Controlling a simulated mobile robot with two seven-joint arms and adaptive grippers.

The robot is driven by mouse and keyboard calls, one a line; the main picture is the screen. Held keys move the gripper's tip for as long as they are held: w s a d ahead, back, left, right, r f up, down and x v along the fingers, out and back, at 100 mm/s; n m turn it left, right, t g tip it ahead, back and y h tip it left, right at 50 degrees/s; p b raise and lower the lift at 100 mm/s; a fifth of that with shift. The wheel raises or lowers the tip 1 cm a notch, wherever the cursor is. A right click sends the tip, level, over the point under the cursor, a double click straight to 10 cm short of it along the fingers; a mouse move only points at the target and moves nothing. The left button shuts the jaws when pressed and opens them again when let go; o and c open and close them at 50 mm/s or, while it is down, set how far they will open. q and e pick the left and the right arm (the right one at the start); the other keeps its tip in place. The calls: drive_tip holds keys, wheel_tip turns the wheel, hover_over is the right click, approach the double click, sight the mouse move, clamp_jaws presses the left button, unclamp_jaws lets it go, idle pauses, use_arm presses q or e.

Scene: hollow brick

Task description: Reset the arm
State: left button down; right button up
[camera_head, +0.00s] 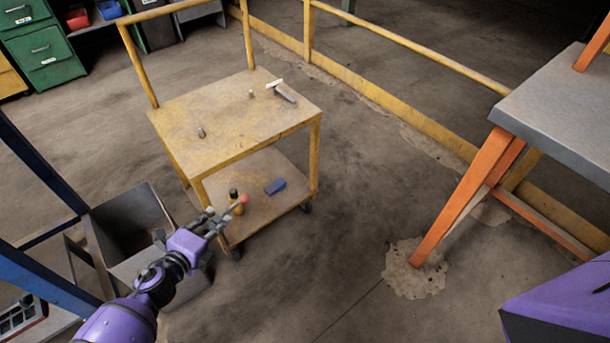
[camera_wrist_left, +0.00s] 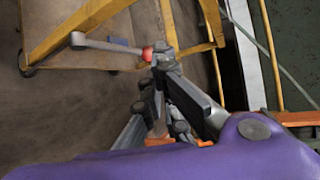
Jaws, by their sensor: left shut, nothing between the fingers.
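My left gripper (camera_head: 226,212) is on a purple arm that comes in from the lower left. It is shut and empty, in front of the yellow cart's left side in the head view. In the left wrist view the dark gripper (camera_wrist_left: 160,58) shows close up. A small red round piece (camera_head: 244,198) shows at its tip in the head view. In the wrist view the red piece (camera_wrist_left: 147,53) shows beside a grey bar; I cannot tell what they belong to. My right gripper is not in view.
The yellow cart (camera_head: 215,140) has small metal parts and a hammer-like tool (camera_head: 281,91) on top. A blue block (camera_head: 275,186) lies on its lower shelf. A grey bin (camera_head: 135,217) stands left, an orange-legged table (camera_head: 560,108) right. The floor between is clear.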

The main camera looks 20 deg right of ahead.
use_arm(q)
drive_tip(key=shift+s+a+r, duration=0.3)
drive_tip(key=shift+s+r, duration=0.2)
drive_tip(key=shift+s, duration=0.1)
